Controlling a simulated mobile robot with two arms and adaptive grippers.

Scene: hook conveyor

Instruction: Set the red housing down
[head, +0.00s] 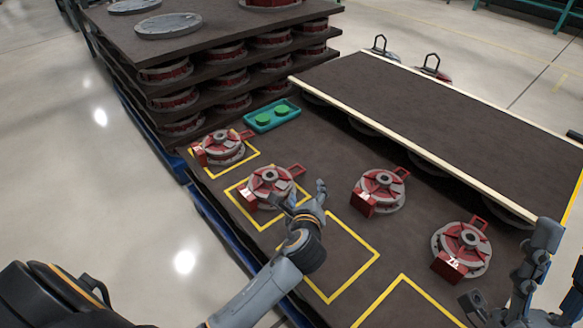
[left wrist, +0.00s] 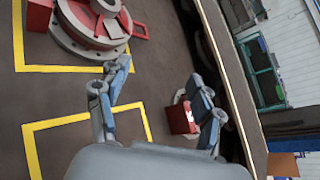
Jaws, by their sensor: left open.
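A red housing on a grey round base (head: 268,186) sits upright inside a yellow outline on the dark table. My left gripper (head: 300,195) is open and empty just right of it, its fingers apart from it. In the left wrist view this housing (left wrist: 90,28) is at the upper left, beyond one finger of the open left gripper (left wrist: 160,82). Another red housing (head: 222,146) sits in the outline farther back. Two more stand outside the outlines, one in the middle (head: 380,190) and one at the right (head: 462,250). My right gripper (head: 508,262) is spread open and empty at the right edge.
Two yellow outlines nearer the front (head: 362,262) (head: 402,280) are empty. A teal tray with green discs (head: 271,116) lies at the back. A stacked rack of housings (head: 215,62) stands at the back left. A raised dark shelf with a pale edge (head: 430,110) borders the right side.

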